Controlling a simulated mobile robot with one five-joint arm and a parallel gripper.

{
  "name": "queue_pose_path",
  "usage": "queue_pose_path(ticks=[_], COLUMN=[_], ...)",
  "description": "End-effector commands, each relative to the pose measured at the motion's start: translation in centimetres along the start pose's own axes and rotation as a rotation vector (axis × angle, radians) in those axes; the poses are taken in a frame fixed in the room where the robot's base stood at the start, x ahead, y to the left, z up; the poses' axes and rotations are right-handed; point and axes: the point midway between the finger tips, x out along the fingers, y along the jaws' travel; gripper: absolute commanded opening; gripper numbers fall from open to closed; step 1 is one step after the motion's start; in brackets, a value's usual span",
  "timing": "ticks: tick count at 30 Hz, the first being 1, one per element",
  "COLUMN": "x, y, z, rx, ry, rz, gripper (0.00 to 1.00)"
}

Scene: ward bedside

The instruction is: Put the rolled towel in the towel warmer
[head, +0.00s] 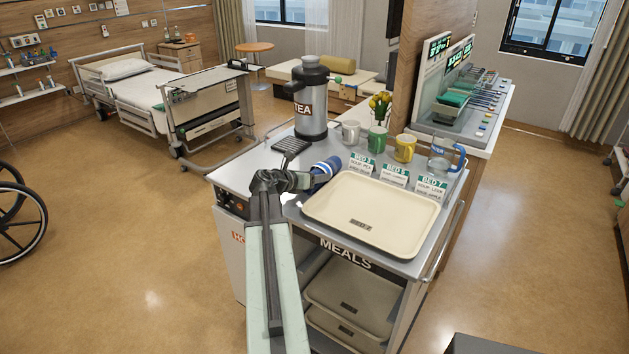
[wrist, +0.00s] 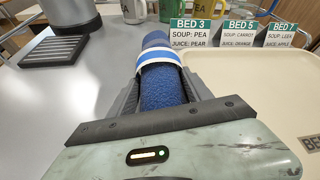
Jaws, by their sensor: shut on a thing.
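The rolled towel, blue with a white band, is between the jaws of my gripper (wrist: 161,88). The towel (wrist: 160,92) points away from me over the metal top of the meal cart in the wrist view. In the head view the towel (head: 328,167) shows at the tip of my gripper (head: 309,179), left of the tray. I cannot tell whether it touches the cart top. A white front with partly hidden orange lettering (head: 238,237) is on the cart's left side, below a dark panel with knobs; I cannot tell whether this is the towel warmer. My arm hides part of it.
A cream tray (head: 372,212) lies right of the towel, with bed cards (head: 394,176) behind it. A tea urn (head: 310,98), mugs (head: 404,148), a water jug (head: 443,155) and a dark ribbed drip grid (head: 291,146) stand around. Open floor lies left of the cart.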

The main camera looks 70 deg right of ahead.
Motion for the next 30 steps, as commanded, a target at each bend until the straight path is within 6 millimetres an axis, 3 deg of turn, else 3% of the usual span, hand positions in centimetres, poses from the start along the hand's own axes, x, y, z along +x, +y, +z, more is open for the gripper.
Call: queue_pose_path(ticks=[4, 5, 7, 18, 30], x=[0.2, 0.1, 0.1, -0.2, -9.5], y=[0.1, 0.1, 0.1, 0.0, -0.1], z=[-0.5, -0.4, -0.3, 0.3, 0.3], rx=[0.000, 0.000, 0.000, -0.001, -0.002], ry=[0.000, 0.000, 0.000, 0.000, -0.001], rz=[0.000, 0.000, 0.001, 0.001, 0.004], gripper=[0.15, 0.64, 0.80, 0.80, 0.80])
